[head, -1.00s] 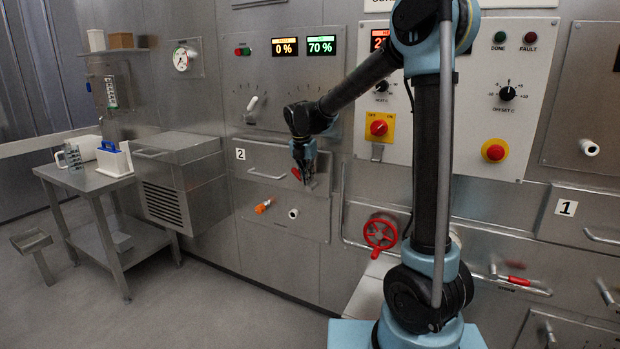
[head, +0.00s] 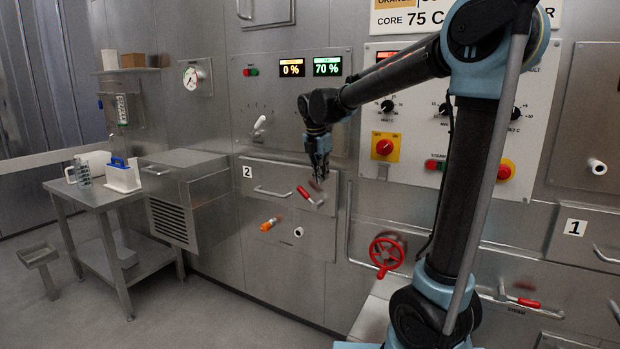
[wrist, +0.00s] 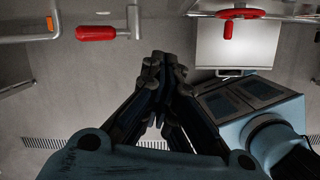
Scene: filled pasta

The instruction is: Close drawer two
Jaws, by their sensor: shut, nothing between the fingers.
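Drawer two, marked by a "2" label (head: 248,172), is a steel front (head: 262,179) in the wall with a horizontal bar handle (head: 272,192). It looks nearly flush; I cannot tell whether a small gap remains. A red-gripped lever (head: 305,193) sits at its right end; a red lever also shows upper left in the wrist view (wrist: 95,33). My gripper (head: 319,179) points down in front of the drawer's right part, just above and right of the lever. Its fingers (wrist: 162,62) are together and empty, apparently apart from the lever.
A red handwheel (head: 387,252) is to the right. A vented steel box (head: 183,195) and side table (head: 98,195) stand left. The floor in front is clear.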

